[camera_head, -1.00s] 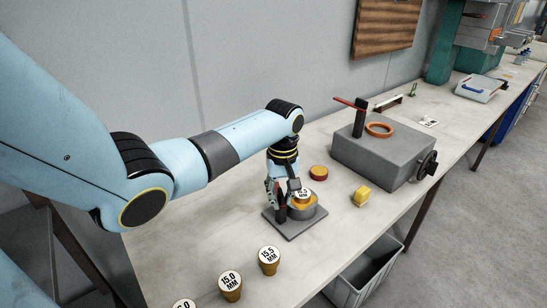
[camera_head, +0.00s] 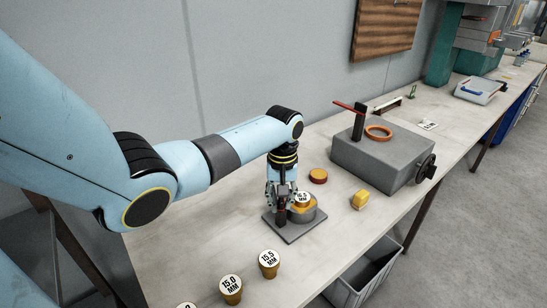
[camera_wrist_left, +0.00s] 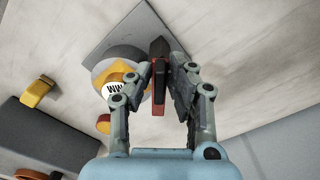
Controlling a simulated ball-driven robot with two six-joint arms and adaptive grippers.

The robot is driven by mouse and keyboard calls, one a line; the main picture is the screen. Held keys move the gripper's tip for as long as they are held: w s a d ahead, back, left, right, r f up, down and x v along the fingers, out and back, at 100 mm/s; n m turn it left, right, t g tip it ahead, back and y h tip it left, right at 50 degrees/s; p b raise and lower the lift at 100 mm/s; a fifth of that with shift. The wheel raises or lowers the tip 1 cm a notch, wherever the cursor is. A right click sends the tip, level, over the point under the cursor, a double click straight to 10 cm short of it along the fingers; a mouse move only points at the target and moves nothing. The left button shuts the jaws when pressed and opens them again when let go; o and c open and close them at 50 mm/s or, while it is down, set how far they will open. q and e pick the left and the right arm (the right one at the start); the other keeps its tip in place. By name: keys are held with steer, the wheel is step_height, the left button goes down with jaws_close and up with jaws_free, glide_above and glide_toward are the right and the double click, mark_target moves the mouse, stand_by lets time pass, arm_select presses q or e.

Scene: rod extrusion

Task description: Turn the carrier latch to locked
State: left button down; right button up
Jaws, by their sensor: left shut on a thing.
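The carrier is a grey cylinder (camera_head: 304,214) on a square grey plate (camera_head: 290,232), with a yellow ring and a white-faced die (camera_head: 302,198) on top. The carrier plate also shows in the left wrist view (camera_wrist_left: 118,32). The latch is an upright dark and red lever (camera_wrist_left: 159,88) beside the cylinder. My left gripper (camera_wrist_left: 167,85) points down over the plate and is shut on the latch, with a finger on either side of it. In the head view the fingers (camera_head: 281,198) hide most of the latch. My right gripper is not in view.
Labelled brass dies (camera_head: 231,290) stand at the table's front left. A red-rimmed disc (camera_head: 318,176) and a yellow block (camera_head: 360,200) lie near the carrier. A large grey box (camera_head: 385,160) with an orange ring and handwheel stands behind. A grey bin (camera_head: 365,275) sits below the table edge.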

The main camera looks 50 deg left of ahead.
arm_select(q)
steer(key=shift+r+m+p, duration=0.1)
steer(key=shift+m+p, duration=0.3)
steer(key=shift+m, duration=0.6)
steer(key=shift+m+p, duration=0.4)
steer(key=shift+m, duration=0.5)
